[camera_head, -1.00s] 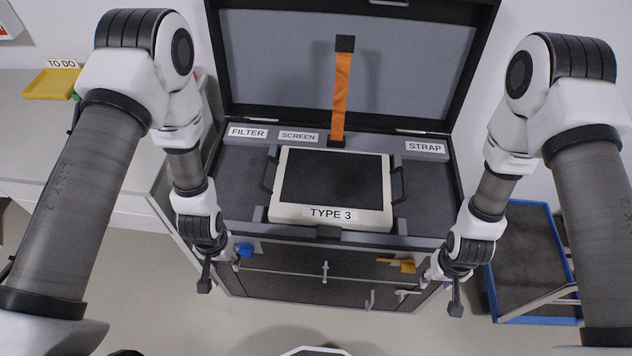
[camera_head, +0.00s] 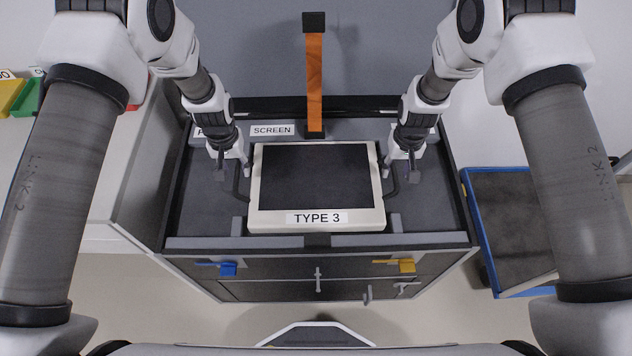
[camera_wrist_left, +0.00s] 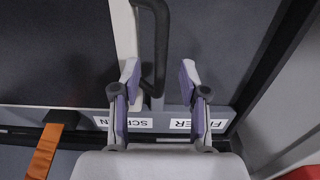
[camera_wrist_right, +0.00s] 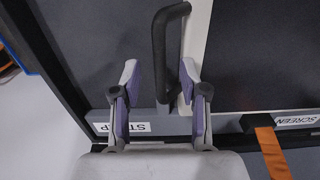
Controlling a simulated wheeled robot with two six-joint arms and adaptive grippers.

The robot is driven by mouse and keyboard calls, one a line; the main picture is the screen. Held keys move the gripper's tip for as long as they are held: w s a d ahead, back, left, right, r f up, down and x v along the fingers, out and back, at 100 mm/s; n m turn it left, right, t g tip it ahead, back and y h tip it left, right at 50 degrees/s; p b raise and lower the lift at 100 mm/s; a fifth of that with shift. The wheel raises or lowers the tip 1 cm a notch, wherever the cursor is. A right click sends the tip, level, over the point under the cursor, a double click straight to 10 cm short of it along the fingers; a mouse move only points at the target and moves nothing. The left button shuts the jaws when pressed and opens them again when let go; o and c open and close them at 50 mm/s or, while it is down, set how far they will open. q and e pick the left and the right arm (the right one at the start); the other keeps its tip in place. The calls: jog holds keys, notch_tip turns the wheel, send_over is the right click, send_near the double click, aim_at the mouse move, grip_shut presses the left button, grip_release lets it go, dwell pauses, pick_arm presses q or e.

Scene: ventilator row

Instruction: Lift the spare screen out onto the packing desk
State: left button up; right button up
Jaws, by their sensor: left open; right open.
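The spare screen (camera_head: 316,178) is a cream-framed panel with a dark face and a TYPE 3 label. It lies face up in the open case (camera_head: 190,215), with a black handle on each side. My left gripper (camera_head: 233,170) is open beside the screen's left handle (camera_wrist_left: 160,45); in the left wrist view the fingers (camera_wrist_left: 158,80) are on either side of the handle's line. My right gripper (camera_head: 402,168) is open at the right handle (camera_wrist_right: 160,50), which runs between its fingers (camera_wrist_right: 160,80) in the right wrist view. The packing desk is not clearly identifiable.
An orange strap (camera_head: 314,85) hangs from the case lid behind the screen. A grey counter (camera_head: 85,160) with yellow and green trays (camera_head: 28,98) is left. A blue-edged cart (camera_head: 515,220) stands right.

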aim_at(237, 174)
pick_arm(q)
jog(key=f, duration=0.2)
jog(key=shift+s+f, duration=0.2)
jog(key=shift+f, duration=0.15)
pick_arm(e)
jog(key=f, duration=0.2)
jog(key=shift+s+f, duration=0.2)
jog(key=shift+f, duration=0.1)
pick_arm(q)
jog(key=shift+w+f, duration=0.1)
jog(key=shift+f, duration=0.05)
pick_arm(e)
jog(key=shift+w+f, duration=0.1)
jog(key=shift+f, duration=0.05)
pick_arm(q)
grip_shut()
pick_arm(e)
grip_shut()
